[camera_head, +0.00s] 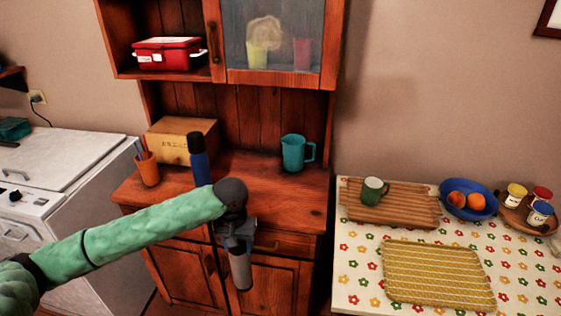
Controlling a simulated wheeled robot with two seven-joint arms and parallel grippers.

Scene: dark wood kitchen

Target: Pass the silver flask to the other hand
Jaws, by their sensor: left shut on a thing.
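The silver flask (240,272) hangs upright below my left gripper (237,240), in front of the wooden cabinet. My left arm comes in from the left, and its gripper points down, shut on the upper part of the flask. The jaws hide the top of the flask. My right gripper is not in the camera_head view.
Behind the arm, the cabinet counter (265,185) holds a blue bottle (199,160), a teal pitcher (294,153) and an orange cup (148,170). At right, a flowered table (360,262) bears a green mug (373,191), a blue bowl (452,202) and a woven mat (435,273).

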